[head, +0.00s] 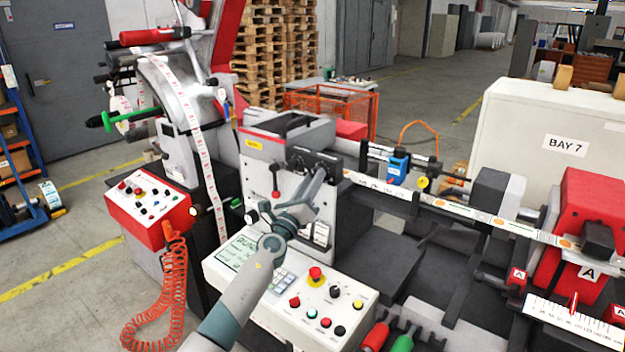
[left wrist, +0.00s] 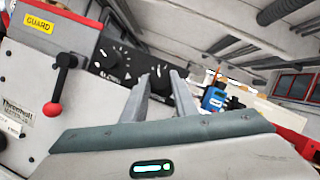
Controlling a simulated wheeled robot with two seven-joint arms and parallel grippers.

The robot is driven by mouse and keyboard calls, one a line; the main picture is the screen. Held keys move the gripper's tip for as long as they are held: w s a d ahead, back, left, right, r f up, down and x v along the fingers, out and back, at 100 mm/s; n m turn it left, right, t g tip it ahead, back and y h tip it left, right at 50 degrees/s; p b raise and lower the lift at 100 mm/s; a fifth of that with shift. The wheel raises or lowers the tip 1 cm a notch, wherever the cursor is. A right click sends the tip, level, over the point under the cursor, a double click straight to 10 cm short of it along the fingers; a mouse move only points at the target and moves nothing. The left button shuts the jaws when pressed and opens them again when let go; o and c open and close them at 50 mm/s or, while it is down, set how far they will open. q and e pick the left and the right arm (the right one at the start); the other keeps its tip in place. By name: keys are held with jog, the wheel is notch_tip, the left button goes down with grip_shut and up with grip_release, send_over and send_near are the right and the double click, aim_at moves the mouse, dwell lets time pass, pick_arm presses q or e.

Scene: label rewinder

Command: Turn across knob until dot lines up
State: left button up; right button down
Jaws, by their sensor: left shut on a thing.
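The black knob panel (head: 303,154) is on the front of the grey machine in the head view. It also shows in the left wrist view (left wrist: 105,62), tilted, with small dials and white marks. My left gripper (head: 324,168) reaches up to the right part of this panel. In the left wrist view its two fingers (left wrist: 164,76) are close together against the panel, shut on what appears to be the across knob. The knob itself is mostly hidden by the fingers, and I cannot make out its dot. My right gripper is not in view.
A red-balled lever (head: 276,193) sticks out left of the panel. Below is a control console (head: 357,291) with buttons, under my left arm. A blue sensor unit (head: 398,166) on the web path stands to the right. A red pendant box (head: 150,213) is at left.

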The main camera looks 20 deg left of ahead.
pick_arm(q)
jog(key=o, duration=1.1)
jog(key=shift+c, duration=0.2)
jog(key=shift+s+f, duration=0.1)
jog(key=shift+s, duration=0.05)
jog(key=b+v, duration=0.2)
jog(key=v, duration=1.5)
jog(key=shift+a, duration=0.1)
jog(key=shift+f, duration=0.1)
